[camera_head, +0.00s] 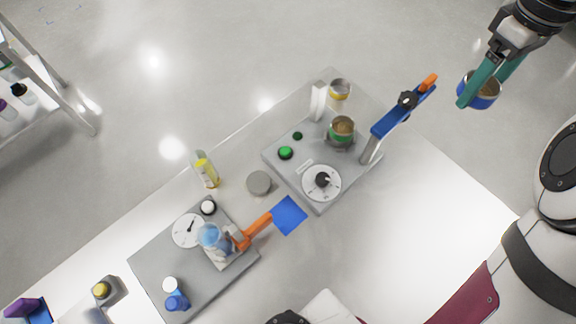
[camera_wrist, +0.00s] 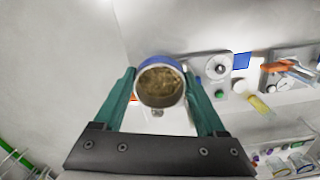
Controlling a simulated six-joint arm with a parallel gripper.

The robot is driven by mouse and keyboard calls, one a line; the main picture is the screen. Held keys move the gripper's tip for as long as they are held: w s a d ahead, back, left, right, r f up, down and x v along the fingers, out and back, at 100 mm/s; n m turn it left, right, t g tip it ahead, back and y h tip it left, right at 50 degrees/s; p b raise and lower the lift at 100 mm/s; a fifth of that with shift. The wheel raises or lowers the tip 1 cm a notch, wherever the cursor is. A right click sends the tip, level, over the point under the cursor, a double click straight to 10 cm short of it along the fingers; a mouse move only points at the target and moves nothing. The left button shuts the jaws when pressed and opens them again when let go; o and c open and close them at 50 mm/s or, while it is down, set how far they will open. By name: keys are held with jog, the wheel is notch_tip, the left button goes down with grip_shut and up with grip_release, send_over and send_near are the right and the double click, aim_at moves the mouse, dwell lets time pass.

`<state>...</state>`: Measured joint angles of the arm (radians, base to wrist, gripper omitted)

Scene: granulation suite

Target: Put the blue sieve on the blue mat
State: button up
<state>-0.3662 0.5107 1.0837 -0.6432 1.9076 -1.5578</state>
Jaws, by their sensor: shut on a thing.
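The blue sieve (camera_head: 487,101) is a short round blue-sided vessel at the upper right of the head view. My gripper (camera_head: 480,88) has teal fingers on either side of it and is shut on it, holding it up beyond the table's right end. In the wrist view the sieve (camera_wrist: 161,82) sits between the fingertips of my gripper (camera_wrist: 160,86), its opening facing the camera and brown granular material showing inside. The blue mat (camera_head: 289,215) is a small flat square lying empty on the table between two grey devices. It also shows in the wrist view (camera_wrist: 241,61).
A grey device (camera_head: 298,184) with a dial, a green-banded vessel and a blue-and-orange upright arm stands between sieve and mat. Another grey device (camera_head: 165,262) with an orange arm is left of the mat. A grey disc (camera_head: 259,183) and yellow bottle (camera_head: 206,169) stand nearby.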

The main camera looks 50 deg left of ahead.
jog(key=d+r+m, duration=0.5)
jog(key=d, duration=0.3)
jog(key=n, duration=2.6)
send_over(288, 214)
notch_tip(288, 214, down, 31)
jog(key=shift+d+r, duration=0.1)
jog(key=shift+f, duration=2)
jog(key=shift+f, duration=0.15)
jog(key=o, duration=1.4)
